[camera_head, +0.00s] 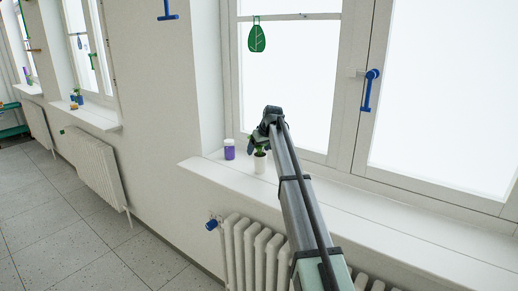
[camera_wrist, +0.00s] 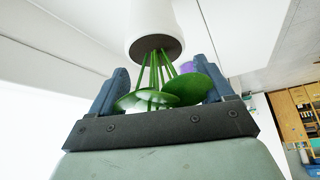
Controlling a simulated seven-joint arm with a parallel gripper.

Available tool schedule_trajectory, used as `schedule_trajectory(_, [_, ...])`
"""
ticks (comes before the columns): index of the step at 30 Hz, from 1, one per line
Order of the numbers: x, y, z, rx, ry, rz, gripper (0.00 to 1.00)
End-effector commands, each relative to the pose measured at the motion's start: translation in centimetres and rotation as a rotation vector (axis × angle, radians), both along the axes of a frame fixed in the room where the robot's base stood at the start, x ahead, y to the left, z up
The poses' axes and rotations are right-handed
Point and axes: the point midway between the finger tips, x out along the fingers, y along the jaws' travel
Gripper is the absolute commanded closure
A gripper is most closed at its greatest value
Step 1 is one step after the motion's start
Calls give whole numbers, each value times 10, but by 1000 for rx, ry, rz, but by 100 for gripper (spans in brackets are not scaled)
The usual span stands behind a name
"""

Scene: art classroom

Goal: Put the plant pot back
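The plant pot (camera_head: 260,165) is small and white, with green leaves (camera_head: 260,151) on top. It stands upright on the white windowsill (camera_head: 340,203), near its left end. My gripper (camera_head: 257,146) is just above the pot, at the leaves. In the wrist view the white pot (camera_wrist: 152,25) appears upside down, beyond the fingertips. Its green stems and leaves (camera_wrist: 165,94) lie between the two fingers of my gripper (camera_wrist: 162,72). The fingers are spread wide, with gaps beside the stems, and do not appear closed on the pot.
A purple jar with a light lid (camera_head: 229,150) stands on the sill just left of the pot. A radiator (camera_head: 250,245) is below. The sill's right is clear.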

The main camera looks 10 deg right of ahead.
Motion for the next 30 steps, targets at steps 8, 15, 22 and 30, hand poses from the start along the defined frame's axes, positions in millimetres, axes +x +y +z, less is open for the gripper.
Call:
schedule_trajectory(8, [0, 0, 0, 0, 0, 0, 10])
schedule_trajectory(15, [-5, -2, 11, 0, 0, 0, 10])
schedule_trajectory(22, [-23, -9, 46, 0, -2, 0, 10])
schedule_trajectory(30, [-45, -19, 86, 0, 0, 0, 10])
